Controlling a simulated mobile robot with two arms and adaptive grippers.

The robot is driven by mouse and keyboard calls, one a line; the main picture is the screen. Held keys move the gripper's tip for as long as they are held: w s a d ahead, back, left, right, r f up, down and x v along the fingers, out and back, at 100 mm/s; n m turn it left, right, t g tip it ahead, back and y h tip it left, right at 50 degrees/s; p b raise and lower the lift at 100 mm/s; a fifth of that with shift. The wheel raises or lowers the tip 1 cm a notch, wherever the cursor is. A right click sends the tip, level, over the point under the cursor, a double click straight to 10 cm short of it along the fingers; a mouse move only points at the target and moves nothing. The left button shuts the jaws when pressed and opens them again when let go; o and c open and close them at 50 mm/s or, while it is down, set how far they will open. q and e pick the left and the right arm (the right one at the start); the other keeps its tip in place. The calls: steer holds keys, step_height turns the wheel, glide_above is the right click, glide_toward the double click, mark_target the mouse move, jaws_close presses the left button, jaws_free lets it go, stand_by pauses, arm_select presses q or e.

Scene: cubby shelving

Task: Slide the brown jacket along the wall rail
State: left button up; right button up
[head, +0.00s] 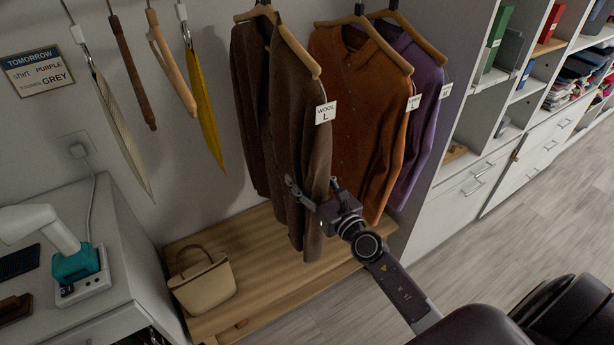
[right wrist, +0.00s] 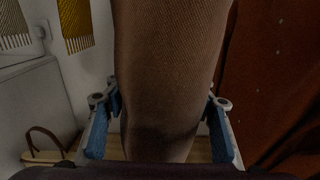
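The brown jacket (head: 296,120), tagged WOOL L, hangs on a wooden hanger at the left of the hanging garments. My right gripper (head: 313,194) is at the jacket's lower front. In the right wrist view, the brown sleeve (right wrist: 168,75) fills the middle, and the open fingers of my right gripper (right wrist: 163,108) stand on either side of it, spread wide. Whether a finger touches the cloth is hard to tell. The rail itself is mostly out of the picture, above the top edge. My left gripper is not in view.
An orange-brown jacket (head: 355,105) and a purple one (head: 424,95) hang close to the right. Free wall lies to the left, then scarves (head: 205,100) and an empty hanger (head: 172,65). Below are a wooden bench (head: 268,265) and a bag (head: 203,285). Shelving (head: 455,190) stands right.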

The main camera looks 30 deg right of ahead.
steer(key=o, duration=0.5)
steer(key=shift+c, duration=0.2)
steer(key=shift+s, duration=0.1)
